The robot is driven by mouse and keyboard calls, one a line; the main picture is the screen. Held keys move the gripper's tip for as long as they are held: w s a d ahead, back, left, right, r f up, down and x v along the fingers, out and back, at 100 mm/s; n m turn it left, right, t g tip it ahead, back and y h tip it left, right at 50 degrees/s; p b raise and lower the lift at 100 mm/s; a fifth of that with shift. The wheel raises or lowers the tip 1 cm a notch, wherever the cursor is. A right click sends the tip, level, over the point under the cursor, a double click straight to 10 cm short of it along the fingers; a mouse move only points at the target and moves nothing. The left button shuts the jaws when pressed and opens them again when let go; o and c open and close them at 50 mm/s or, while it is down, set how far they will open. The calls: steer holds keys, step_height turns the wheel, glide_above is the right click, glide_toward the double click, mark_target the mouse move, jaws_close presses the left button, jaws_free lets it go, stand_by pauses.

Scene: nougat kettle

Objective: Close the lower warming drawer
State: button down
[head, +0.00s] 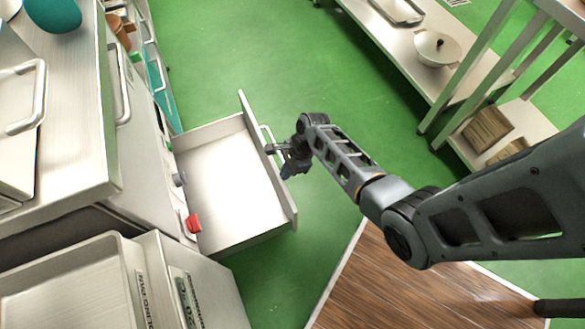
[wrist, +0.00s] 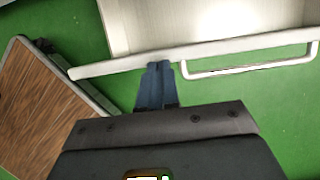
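The lower warming drawer (head: 225,175) is pulled out of the steel cabinet at left in the head view. It is empty inside. Its front panel (head: 268,160) faces right and carries a bar handle (head: 268,137). My gripper (head: 287,167) is at the outer side of the front panel, close to the handle. In the wrist view the fingers (wrist: 158,66) are together, with their tips at the drawer front (wrist: 200,52), beside the handle (wrist: 250,70) and not around it. Whether the tips touch the panel I cannot tell.
A steel counter with a tray (head: 70,275) stands at lower left. A red knob (head: 193,224) is on the cabinet face. A wooden-topped surface (head: 375,285) lies at lower right. A shelf with a pan (head: 437,50) stands at upper right. Green floor (head: 250,50) is clear beyond the drawer.

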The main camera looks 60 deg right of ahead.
steer(key=w+a, duration=0.7)
steer(key=a, duration=0.3)
steer(key=w+a, duration=0.7)
steer(key=a, duration=0.3)
steer(key=shift+a+b, duration=0.4)
steer(key=shift+s+d, duration=0.1)
